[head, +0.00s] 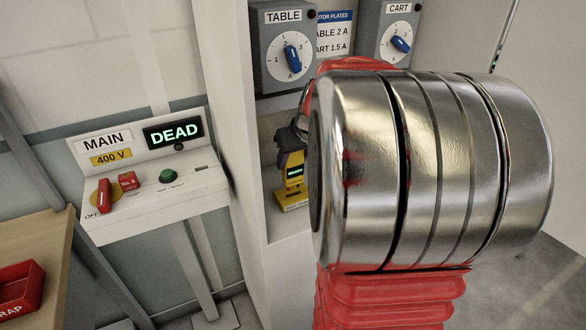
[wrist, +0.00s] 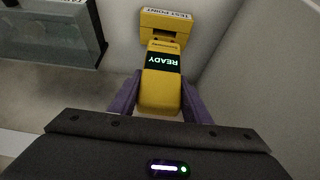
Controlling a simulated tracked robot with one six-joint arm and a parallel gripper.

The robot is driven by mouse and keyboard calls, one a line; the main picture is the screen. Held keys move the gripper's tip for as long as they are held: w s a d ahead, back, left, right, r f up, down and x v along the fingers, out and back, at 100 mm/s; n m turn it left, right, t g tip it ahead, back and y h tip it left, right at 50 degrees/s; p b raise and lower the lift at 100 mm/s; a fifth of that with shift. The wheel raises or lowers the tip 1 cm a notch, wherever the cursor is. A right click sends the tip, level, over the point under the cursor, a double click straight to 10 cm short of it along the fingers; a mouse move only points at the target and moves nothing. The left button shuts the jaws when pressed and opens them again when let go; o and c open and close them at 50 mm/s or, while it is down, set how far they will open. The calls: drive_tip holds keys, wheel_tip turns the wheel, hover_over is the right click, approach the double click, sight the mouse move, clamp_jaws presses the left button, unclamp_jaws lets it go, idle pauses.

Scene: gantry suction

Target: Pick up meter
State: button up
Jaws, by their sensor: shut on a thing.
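The meter (wrist: 161,90) is a yellow handheld device with a dark screen that reads READY. In the wrist view it lies between the two purple fingers of my gripper (wrist: 160,108), which are shut on its sides. Its far end is close to a yellow holder (wrist: 167,22) labelled TEST POINT; I cannot tell whether they touch. In the head view the meter (head: 293,172) shows inside the white cabinet recess, partly hidden behind my metal arm link. My gripper (head: 299,130) is mostly hidden there.
White recess walls (wrist: 245,70) stand close on the right. A grey box (wrist: 55,30) is at upper left in the wrist view. In the head view, TABLE (head: 283,45) and CART (head: 397,35) dials sit above, and a MAIN panel (head: 150,190) reading DEAD stands left.

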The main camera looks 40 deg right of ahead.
wheel_tip(320, 180, up, 6)
drive_tip(key=shift+f, duration=0.15)
idle(0.6)
